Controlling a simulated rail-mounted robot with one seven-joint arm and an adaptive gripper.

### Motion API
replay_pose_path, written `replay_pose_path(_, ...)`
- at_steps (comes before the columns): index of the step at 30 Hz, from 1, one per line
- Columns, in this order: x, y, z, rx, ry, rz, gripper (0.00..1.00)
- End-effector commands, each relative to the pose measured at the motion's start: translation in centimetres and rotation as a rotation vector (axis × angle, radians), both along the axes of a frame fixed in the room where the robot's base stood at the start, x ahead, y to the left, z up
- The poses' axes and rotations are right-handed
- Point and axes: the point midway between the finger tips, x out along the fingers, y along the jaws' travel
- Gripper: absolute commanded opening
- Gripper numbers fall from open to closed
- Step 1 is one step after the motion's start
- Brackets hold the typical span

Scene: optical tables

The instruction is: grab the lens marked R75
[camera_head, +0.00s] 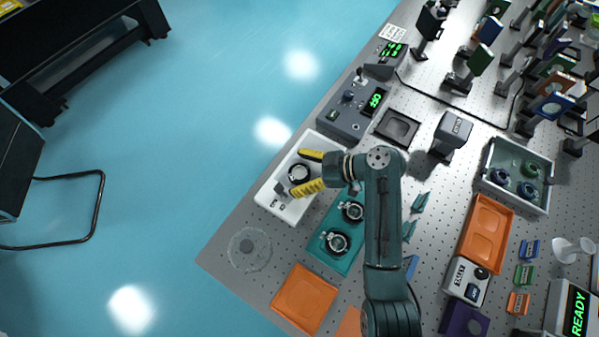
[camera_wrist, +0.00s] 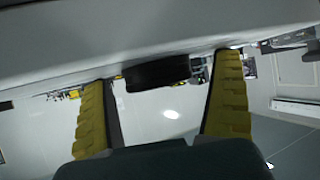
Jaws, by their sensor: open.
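My gripper (camera_head: 297,173) has two yellow fingers spread apart over the white tray (camera_head: 293,214). A black-ringed lens (camera_head: 298,173) in that tray shows between the fingers. In the wrist view a dark rounded rim (camera_wrist: 157,73) lies between the open fingers, with gaps on both sides. Two more black-ringed lenses, an upper one (camera_head: 352,211) and a lower one (camera_head: 336,242), lie in the teal tray (camera_head: 318,251) to the right. I cannot read an R75 mark on any lens; the small labels on the white tray are too small to read.
A grey control box (camera_head: 345,120) stands just behind the white tray. A clear round dish (camera_head: 249,249) and an orange tray (camera_head: 304,298) are nearer the front. A grey bin (camera_head: 516,200) holds several rings at the right. Optic mounts crowd the upper right.

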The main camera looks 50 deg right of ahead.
Motion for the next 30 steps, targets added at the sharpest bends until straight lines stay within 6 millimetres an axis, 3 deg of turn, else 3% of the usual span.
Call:
replay_pose_path(2, 0.0, 0.0, 0.0, 0.000, 0.000, 0.000, 0.92)
replay_pose_path(12, 0.0, 0.0, 0.0, 0.000, 0.000, 0.000, 0.27)
replay_pose_path(13, 0.0, 0.0, 0.0, 0.000, 0.000, 0.000, 0.24)
replay_pose_path(22, 0.0, -0.1, 0.7, -0.001, -0.002, 0.000, 0.24)
replay_pose_path(30, 0.0, -0.1, 6.7, -0.004, -0.004, 0.000, 0.24)
